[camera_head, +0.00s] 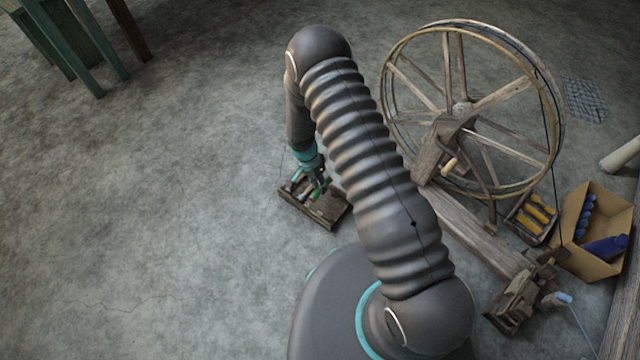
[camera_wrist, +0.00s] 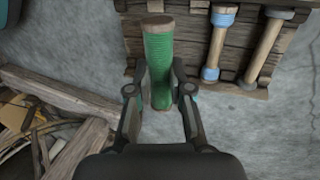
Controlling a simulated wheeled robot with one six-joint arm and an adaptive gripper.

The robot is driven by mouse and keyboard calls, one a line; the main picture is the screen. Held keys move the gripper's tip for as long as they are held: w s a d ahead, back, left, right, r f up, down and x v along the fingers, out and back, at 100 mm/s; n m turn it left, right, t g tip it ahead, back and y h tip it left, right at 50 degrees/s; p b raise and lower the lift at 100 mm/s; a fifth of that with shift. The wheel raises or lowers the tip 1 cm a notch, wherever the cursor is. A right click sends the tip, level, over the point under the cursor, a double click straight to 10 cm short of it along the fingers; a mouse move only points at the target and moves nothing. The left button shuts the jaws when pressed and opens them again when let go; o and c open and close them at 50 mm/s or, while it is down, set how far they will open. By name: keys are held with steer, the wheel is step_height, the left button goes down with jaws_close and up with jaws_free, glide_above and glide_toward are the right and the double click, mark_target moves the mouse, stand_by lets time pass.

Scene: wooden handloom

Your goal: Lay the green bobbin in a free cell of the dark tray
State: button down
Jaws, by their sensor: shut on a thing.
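The green bobbin (camera_wrist: 158,62) is upright in the wrist view, wound with green thread and with a pale wooden end. My gripper (camera_wrist: 160,88) is shut on its lower part. The dark tray (camera_wrist: 193,68) lies beyond it, and the bobbin's top end overlaps the tray in the picture. The tray holds a blue-and-wood bobbin (camera_wrist: 222,40) and a plain wooden bobbin (camera_wrist: 266,45) in cells at the right. In the head view the tray (camera_head: 328,212) lies on the floor below my gripper (camera_head: 318,184). I cannot tell whether the green bobbin touches the tray.
A spinning wheel (camera_head: 470,110) on a wooden beam stands right of my arm. A tray of yellow bobbins (camera_head: 532,218) and a cardboard box (camera_head: 597,262) with blue things stand at the far right. The grey floor at the left is clear. A green wooden frame (camera_head: 70,40) stands at upper left.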

mark_target(322, 201)
steer(key=shift+f+b, duration=0.4)
steer(key=shift+f, duration=1)
step_height(322, 201, down, 4)
steer(key=b, duration=0.3)
steer(key=shift+r+b, duration=0.1)
steer(key=shift+b, duration=0.3)
steer(key=c, duration=1)
jaws_free()
steer(key=shift+r, duration=0.1)
steer(key=v, duration=1.2)
